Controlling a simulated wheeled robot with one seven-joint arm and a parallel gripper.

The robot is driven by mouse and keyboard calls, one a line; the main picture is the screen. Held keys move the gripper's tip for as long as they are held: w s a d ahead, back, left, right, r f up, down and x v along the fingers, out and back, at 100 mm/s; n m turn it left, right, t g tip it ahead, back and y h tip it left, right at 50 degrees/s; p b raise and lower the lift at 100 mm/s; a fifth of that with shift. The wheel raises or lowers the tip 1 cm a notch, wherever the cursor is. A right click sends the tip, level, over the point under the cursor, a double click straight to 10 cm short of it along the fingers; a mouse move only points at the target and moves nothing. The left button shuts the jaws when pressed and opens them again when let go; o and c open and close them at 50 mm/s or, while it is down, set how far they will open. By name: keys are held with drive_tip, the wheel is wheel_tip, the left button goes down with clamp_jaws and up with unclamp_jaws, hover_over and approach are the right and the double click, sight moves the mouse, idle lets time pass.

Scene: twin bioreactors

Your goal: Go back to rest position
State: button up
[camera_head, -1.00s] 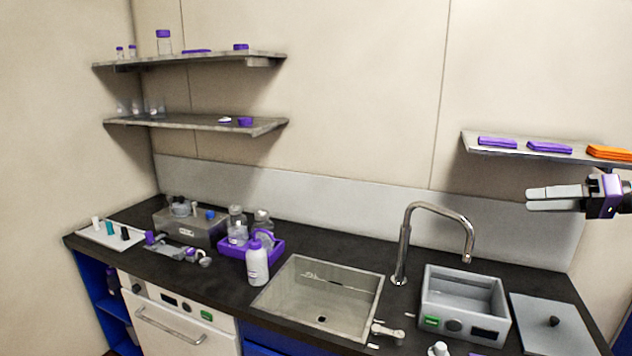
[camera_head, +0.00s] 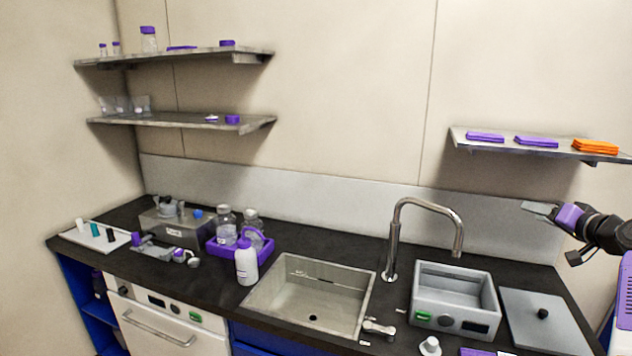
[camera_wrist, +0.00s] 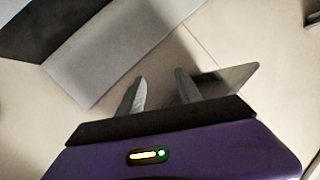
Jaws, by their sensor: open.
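My gripper (camera_head: 540,209) is at the right of the head view, in the air in front of the back wall, below the right-hand shelf. Its grey fingers point left and hold nothing that I can make out. In the wrist view the two fingers (camera_wrist: 160,90) stand apart, with pale wall and a grey panel behind them. A flat grey-green piece (camera_wrist: 232,80) shows beside the right finger; I cannot tell what it is.
The right shelf (camera_head: 460,143) holds purple and orange flat items. Below are a grey bath (camera_head: 455,318), a grey lid (camera_head: 548,330), a tall tap (camera_head: 393,240) and a sink (camera_head: 262,296). A purple tray (camera_head: 222,251) with bottles stands left of the sink.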

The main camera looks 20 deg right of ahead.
drive_tip(key=s+a+f+m+h+b, duration=0.1)
drive_tip(key=s+a+f+h, duration=0.1)
drive_tip(key=a+f, duration=0.35)
drive_tip(key=s+a+f+h, duration=0.2)
drive_tip(key=f, duration=0.6)
drive_tip(key=s+a+f+n+h+b, duration=0.1)
drive_tip(key=s+a+f, duration=0.25)
drive_tip(key=a, duration=0.25)
drive_tip(key=s+a+f+h+b, duration=0.1)
drive_tip(key=s+a+f, duration=0.2)
drive_tip(key=a+f, duration=0.15)
drive_tip(key=s+a+f+n+t+y+b, duration=0.1)
drive_tip(key=s+a+n+y+b, duration=0.15)
drive_tip(key=s+a, duration=1)
drive_tip(key=s+a+f+n+t+y+b, duration=0.1)
drive_tip(key=s+a+n+t+y, duration=0.15)
drive_tip(key=s+a, duration=0.95)
drive_tip(key=s+a+f+n+g+y+b, duration=0.2)
drive_tip(key=s+a+f+n+g+y, duration=0.1)
drive_tip(key=s+a, duration=0.7)
drive_tip(key=shift+s+a+f+n+g+y, duration=0.2)
drive_tip(key=shift+a+f+n+g+y, duration=0.25)
drive_tip(key=shift+a+f+y, duration=0.4)
